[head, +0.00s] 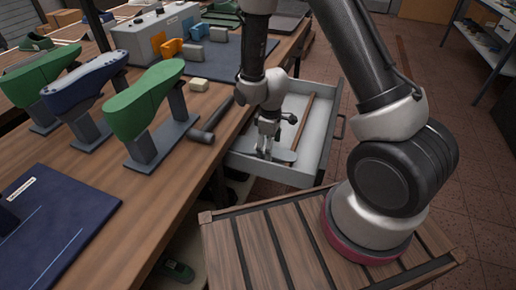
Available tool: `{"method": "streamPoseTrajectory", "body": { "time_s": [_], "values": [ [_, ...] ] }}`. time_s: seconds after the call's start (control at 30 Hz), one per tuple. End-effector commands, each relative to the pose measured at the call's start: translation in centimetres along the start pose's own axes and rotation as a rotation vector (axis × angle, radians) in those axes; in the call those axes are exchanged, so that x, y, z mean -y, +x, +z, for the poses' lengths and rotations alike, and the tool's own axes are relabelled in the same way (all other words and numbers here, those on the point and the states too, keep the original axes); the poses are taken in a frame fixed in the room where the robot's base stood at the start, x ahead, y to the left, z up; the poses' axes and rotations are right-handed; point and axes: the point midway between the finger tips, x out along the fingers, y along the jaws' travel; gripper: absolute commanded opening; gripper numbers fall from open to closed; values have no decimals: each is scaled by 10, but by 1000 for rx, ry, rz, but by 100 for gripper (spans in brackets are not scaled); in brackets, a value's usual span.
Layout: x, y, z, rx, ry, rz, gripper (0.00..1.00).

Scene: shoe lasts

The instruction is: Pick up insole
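A flat grey piece that looks like the insole (286,156) lies in the near end of the open light-grey drawer (310,172). My gripper (265,150) points down into the drawer, with its fingertips at the left part of the insole. The gripper covers part of the insole. The fingers are too small and overlapped to show whether they are open, shut or touching it.
A wooden-handled tool (301,124) lies lengthwise in the drawer, close to my gripper. The wooden bench (190,185) is left of the drawer, with a green shoe last (143,98) on a stand, a blue last (84,84) and a dark hammer-like tool (212,120) near its edge.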

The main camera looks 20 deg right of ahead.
Motion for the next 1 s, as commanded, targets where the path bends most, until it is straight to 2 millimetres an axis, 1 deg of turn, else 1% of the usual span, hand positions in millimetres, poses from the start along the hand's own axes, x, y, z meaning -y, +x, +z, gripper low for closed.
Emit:
{"method": "streamPoseTrajectory", "body": {
  "time_s": [0.53, 0.57, 0.6, 0.77, 0.8, 1.0],
  "values": [
    [0, 4, 0, 0, 0, 0, 79],
    [0, 4, 0, 0, 0, 0, 75],
    [0, 4, 0, 0, 0, 0, 68],
    [0, 4, 0, 0, 0, 0, 39],
    [0, 4, 0, 0, 0, 0, 36],
    [0, 4, 0, 0, 0, 0, 35]
  ]
}}
